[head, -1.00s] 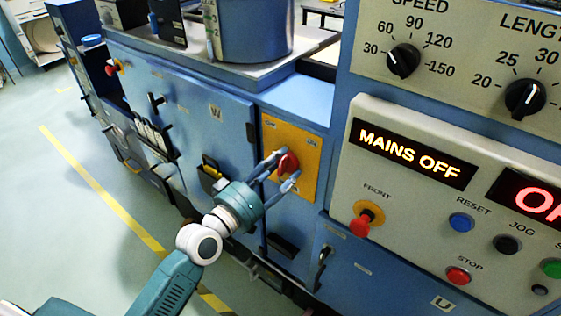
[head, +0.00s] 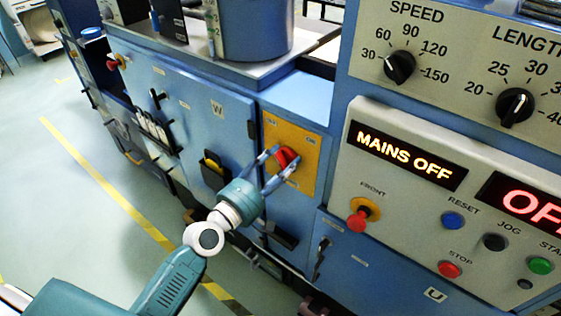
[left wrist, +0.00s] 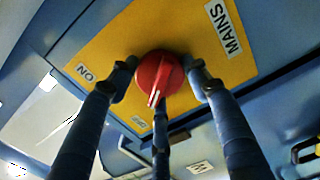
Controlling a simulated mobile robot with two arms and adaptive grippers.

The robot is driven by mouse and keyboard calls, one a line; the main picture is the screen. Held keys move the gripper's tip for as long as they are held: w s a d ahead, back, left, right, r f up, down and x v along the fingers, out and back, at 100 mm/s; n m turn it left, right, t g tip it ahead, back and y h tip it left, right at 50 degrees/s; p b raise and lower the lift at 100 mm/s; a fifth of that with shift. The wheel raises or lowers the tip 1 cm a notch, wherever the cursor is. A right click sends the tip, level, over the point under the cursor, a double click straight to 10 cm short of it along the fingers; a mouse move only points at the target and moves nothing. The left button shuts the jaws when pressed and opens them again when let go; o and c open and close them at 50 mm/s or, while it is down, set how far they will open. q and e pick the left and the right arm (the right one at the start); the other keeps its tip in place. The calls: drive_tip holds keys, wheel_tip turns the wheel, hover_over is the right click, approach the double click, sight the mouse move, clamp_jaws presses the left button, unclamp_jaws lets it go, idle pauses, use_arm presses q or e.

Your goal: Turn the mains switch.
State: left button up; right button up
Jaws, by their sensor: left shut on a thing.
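The mains switch (head: 287,157) is a red rotary knob on a yellow plate (head: 305,142) on the blue machine front. In the left wrist view the red knob (left wrist: 159,76) has a white mark pointing down toward a small lower label (left wrist: 138,122); the ON label (left wrist: 86,73) is to its left and the MAINS label (left wrist: 223,28) at upper right. My left gripper (head: 279,158) is shut on the knob, its fingers around the knob's sides. The left gripper's fingers (left wrist: 160,85) also show in the left wrist view. My right gripper is out of view.
A display (head: 405,156) on the control panel at right reads MAINS OFF. A red front button (head: 358,221) and several other buttons and dials sit on that panel. Blue cabinet doors (head: 190,110) with handles lie left of the yellow plate. The green floor at left is open.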

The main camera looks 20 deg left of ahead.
use_arm(q)
drive_tip(key=shift+s+d+f+n, duration=0.1)
drive_tip(key=shift+d+f+n, duration=0.2)
drive_tip(key=shift+n, duration=0.2)
idle(0.3)
drive_tip(key=o, duration=1.2)
drive_tip(key=shift+c, duration=0.2)
drive_tip(key=shift+r, duration=0.15)
drive_tip(key=shift+s+a, duration=0.25)
drive_tip(key=shift+s, duration=0.15)
drive_tip(key=v, duration=1.1)
drive_tip(key=shift+d+r, duration=0.1)
